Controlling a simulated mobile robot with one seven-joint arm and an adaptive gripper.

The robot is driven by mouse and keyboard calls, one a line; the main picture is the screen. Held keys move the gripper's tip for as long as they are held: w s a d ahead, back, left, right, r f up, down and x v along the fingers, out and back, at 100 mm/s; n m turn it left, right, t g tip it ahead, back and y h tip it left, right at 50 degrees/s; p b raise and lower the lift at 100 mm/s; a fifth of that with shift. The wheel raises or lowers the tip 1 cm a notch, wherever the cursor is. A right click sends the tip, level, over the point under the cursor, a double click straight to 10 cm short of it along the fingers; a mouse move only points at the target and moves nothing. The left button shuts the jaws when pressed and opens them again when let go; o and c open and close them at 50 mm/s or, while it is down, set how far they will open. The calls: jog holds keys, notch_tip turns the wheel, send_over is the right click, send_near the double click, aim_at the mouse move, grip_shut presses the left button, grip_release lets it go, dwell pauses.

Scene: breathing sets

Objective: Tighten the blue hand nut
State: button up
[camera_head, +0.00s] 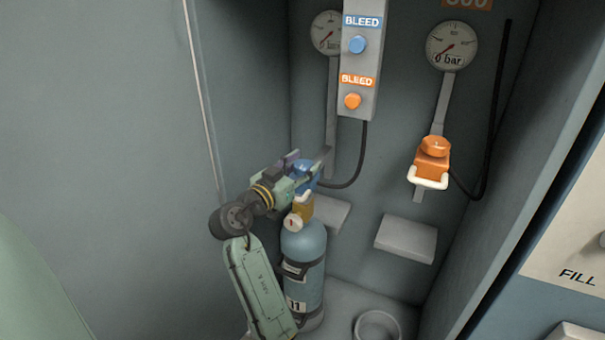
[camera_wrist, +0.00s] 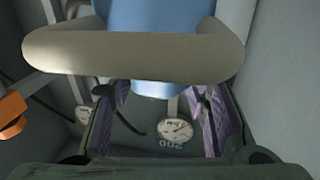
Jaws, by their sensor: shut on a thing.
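The blue hand nut (camera_head: 306,174) is on the blue connector above the blue cylinder (camera_head: 303,255), largely covered by my gripper (camera_head: 308,170). My gripper comes in from the left and is shut on the nut. In the wrist view, the blue connector (camera_wrist: 160,14) fills the top, with a pale yoke loop (camera_wrist: 130,56) across it. The purple-padded fingers (camera_wrist: 160,122) show below, on either side of its lower end. The contact itself is mostly hidden. The cylinder stands upright with a brass-coloured valve (camera_head: 303,208) on top.
An orange connector (camera_head: 432,160) hangs at the right under a gauge (camera_head: 451,46). A grey panel (camera_head: 358,75) carries blue and orange bleed knobs. Grey shelf blocks (camera_head: 407,238) jut from the back wall. An empty ring holder (camera_head: 377,326) is on the floor. Cabinet walls close in both sides.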

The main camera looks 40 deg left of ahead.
jog(key=shift+f+m+h+b, duration=0.1)
jog(key=shift+m+h+b, duration=0.35)
jog(key=shift+h, duration=0.35)
jog(key=o, duration=1.2)
jog(key=shift+w, duration=0.1)
jog(key=shift+c, duration=0.2)
jog(key=s, duration=1.2)
jog(key=shift+a, duration=0.3)
